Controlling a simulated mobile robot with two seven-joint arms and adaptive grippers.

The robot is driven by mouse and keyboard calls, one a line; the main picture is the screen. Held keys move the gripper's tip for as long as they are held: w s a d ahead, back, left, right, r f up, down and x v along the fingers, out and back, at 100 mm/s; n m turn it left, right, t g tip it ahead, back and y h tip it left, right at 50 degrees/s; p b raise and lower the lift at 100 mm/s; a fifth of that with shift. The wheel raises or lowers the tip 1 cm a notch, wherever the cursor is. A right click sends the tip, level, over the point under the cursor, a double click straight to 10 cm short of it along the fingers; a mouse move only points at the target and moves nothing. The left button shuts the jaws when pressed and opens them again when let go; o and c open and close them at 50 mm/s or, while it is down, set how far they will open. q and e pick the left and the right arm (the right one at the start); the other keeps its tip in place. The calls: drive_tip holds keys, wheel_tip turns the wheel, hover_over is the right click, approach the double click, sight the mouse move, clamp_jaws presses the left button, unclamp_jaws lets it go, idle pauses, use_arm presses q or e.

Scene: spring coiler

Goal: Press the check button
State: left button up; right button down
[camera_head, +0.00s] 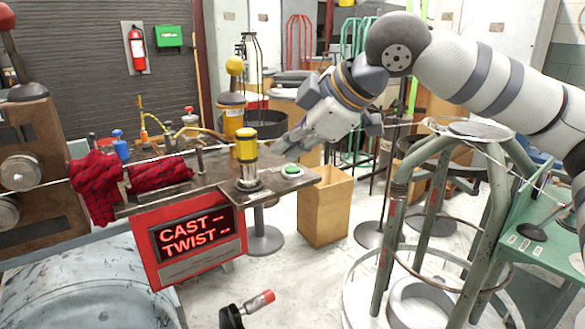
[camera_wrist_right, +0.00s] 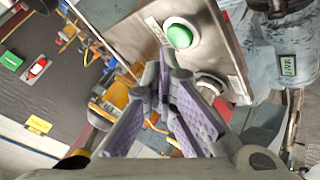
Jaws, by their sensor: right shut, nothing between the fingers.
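A green round button (camera_head: 292,170) in a pale ring sits on the right end of the metal bench plate (camera_head: 217,172). I take it as the check button; its label is too small to read. In the right wrist view the green button (camera_wrist_right: 180,36) is just beyond the fingertips, on a grey plate. My right gripper (camera_head: 281,148) comes in from the upper right and is above and behind the button in the head view. In the right wrist view its purple-padded fingers (camera_wrist_right: 165,62) are shut and empty. Whether the tips touch the button cannot be told. My left gripper is out of view.
A yellow-topped cylinder (camera_head: 246,158) stands left of the button. A red display (camera_head: 194,238) below reads "CAST --" and "TWIST --". A red plaid cloth (camera_head: 96,186) lies at the left. A cardboard box (camera_head: 325,207) and green metal frame (camera_head: 388,239) stand right.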

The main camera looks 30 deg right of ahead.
sight(290, 170)
drive_tip(key=shift+f, duration=0.15)
idle(0.4)
drive_tip(key=shift+f, duration=0.3)
drive_tip(key=shift+f, duration=0.4)
idle(0.7)
drive_tip(key=shift+r, duration=0.8)
drive_tip(key=shift+r, duration=2.55)
